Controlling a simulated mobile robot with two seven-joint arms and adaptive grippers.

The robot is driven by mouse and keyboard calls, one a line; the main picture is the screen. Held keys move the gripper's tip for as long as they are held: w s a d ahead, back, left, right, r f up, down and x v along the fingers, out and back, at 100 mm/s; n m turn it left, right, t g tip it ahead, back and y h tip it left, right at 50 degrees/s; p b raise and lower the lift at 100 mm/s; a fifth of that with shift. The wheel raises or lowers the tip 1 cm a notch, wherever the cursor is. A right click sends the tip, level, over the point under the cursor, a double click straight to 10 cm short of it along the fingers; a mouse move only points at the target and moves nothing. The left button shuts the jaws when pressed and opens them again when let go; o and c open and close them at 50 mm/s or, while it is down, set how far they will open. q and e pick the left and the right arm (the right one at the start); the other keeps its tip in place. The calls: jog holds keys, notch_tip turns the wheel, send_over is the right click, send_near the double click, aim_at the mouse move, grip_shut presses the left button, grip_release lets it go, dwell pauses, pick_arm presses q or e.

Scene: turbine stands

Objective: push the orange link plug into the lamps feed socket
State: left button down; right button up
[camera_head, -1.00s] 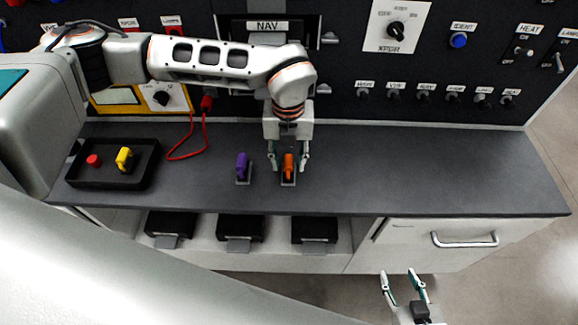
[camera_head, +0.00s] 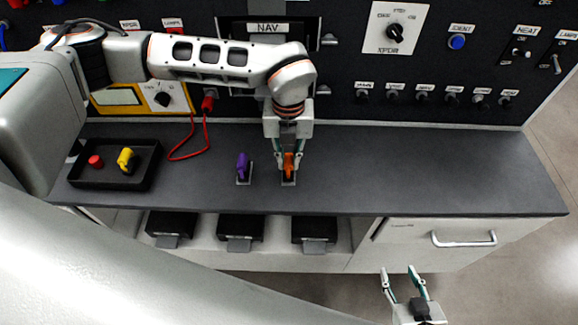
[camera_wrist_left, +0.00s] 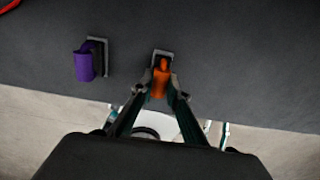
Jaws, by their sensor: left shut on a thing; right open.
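The orange link plug (camera_head: 289,164) stands in a small grey holder on the counter; it also shows in the left wrist view (camera_wrist_left: 160,79). My left gripper (camera_head: 288,168) comes down over the plug and is shut on it, with a finger on each side. The plug is still at its holder (camera_wrist_left: 162,54). My right gripper (camera_head: 403,272) is open and empty in front of the counter, low at the lower right. A panel label reading LAMPS shows at the upper left, but my left arm covers much of the panel below it, and I cannot make out the lamps feed socket.
A purple plug (camera_head: 242,166) stands in its own holder just left of the orange one. A black tray (camera_head: 80,178) holds a red and a yellow piece. A red cable (camera_head: 190,154) loops onto the counter from the panel. The counter's right side is clear.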

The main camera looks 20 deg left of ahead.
pick_arm(q)
jog(key=shift+r, duration=0.4)
jog(key=shift+r+p, duration=0.75)
